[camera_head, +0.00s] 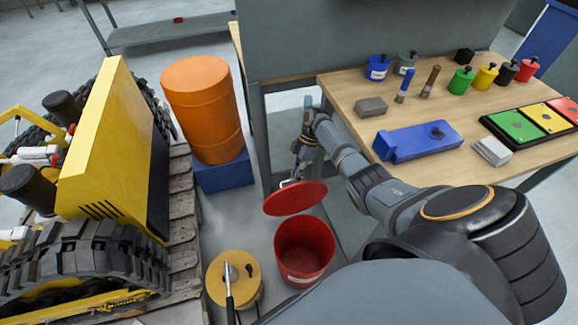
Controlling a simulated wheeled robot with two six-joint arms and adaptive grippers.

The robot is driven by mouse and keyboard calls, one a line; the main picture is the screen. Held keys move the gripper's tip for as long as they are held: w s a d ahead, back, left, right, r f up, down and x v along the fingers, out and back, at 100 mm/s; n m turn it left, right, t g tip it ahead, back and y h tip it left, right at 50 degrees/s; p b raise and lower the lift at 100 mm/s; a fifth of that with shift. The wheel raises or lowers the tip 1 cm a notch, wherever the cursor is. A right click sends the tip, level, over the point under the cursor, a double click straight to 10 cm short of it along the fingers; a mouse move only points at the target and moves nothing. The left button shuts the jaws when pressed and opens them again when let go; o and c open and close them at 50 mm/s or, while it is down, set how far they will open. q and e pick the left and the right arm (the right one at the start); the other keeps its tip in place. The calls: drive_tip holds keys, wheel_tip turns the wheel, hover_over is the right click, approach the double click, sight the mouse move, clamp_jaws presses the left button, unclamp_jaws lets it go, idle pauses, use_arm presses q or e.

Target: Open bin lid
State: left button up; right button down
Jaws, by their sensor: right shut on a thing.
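The red bin (304,262) stands on the floor in the lower middle of the head view, its top open and its inside showing. The round red lid (295,198) is off the bin, tilted, just above and behind its rim. My right gripper (291,183) reaches down from the right and is shut on the lid at its upper side. Its fingertips are small in the view, and the exact hold is hard to see. My left gripper is not in view.
A workbench (468,163) on the right carries a blue block, small coloured weights and coloured tiles. An orange barrel (203,105) on a blue base stands behind left. A yellow tracked vehicle (105,150) fills the left.

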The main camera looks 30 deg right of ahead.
drive_tip(key=shift+s+f, duration=0.15)
drive_tip(key=shift+f, duration=0.2)
drive_tip(key=c, duration=1.4)
unclamp_jaws()
drive_tip(key=shift+w+d, duration=0.15)
drive_tip(key=shift+w, duration=0.05)
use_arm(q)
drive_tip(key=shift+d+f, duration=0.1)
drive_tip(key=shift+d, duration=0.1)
use_arm(e)
drive_tip(key=shift+r, duration=0.1)
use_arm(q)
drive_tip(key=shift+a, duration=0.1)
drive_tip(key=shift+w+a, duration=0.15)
use_arm(e)
drive_tip(key=v, duration=0.7)
drive_tip(key=shift+r, duration=0.25)
